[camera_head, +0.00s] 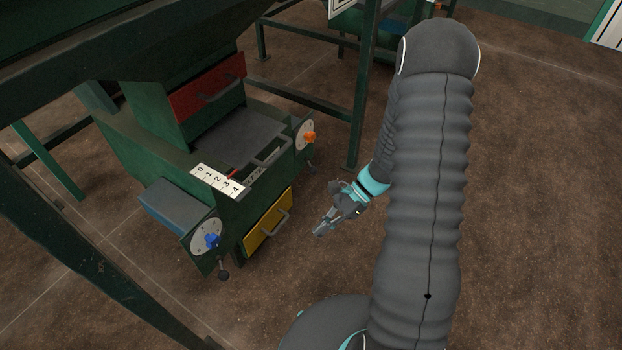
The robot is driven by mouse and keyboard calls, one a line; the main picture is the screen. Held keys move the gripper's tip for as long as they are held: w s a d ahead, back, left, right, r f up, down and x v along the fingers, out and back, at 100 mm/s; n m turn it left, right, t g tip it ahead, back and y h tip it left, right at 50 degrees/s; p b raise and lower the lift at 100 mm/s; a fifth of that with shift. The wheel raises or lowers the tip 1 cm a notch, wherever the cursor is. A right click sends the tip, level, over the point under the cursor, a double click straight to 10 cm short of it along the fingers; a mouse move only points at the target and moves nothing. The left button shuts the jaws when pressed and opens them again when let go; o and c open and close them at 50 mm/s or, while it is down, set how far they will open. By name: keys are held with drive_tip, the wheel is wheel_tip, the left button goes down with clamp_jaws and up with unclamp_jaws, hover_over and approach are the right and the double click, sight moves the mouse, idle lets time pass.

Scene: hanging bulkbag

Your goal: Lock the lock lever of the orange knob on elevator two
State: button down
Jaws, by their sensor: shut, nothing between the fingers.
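The orange knob (309,137) sits on a round pale dial (302,134) at the right end of the green machine (170,150). A small dark lever (311,168) with a ball-like end shows just below that dial; its exact setting is too small to tell. My gripper (320,232) is shut and empty. It hangs in free space in front of the machine, to the right of the yellow drawer and below the orange knob in the picture, touching nothing. No elevator number can be read on the machine.
A blue knob (211,241) on another dial, with a black ball lever (223,275), is at the machine's near left. A yellow drawer (268,226) and a red drawer (207,87) have handles. Green frame posts (365,85) stand behind. The brown floor at right is clear.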

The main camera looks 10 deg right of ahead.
sight(311, 166)
drive_tip(key=w+f+m+t+y, duration=0.2)
drive_tip(key=w+f+m+t, duration=0.25)
drive_tip(key=f+m, duration=0.35)
drive_tip(key=w+f+m+t+y, duration=0.2)
drive_tip(key=w+f+m+t, duration=0.25)
drive_tip(key=f+m, duration=0.35)
drive_tip(key=w+d+r+m+t+h, duration=0.1)
drive_tip(key=w+d+m+t+h, duration=0.2)
drive_tip(key=w+d+m+t, duration=0.3)
drive_tip(key=shift+w+r+m+t, duration=0.35)
drive_tip(key=shift+w+m+t, duration=0.35)
drive_tip(key=shift+w+m, duration=2.15)
drive_tip(key=shift+s+m, duration=0.35)
drive_tip(key=shift+s, duration=0.05)
drive_tip(key=w+a, duration=0.2)
drive_tip(key=w, duration=0.7)
drive_tip(key=shift+a+p, duration=0.3)
drive_tip(key=shift+p, duration=0.1)
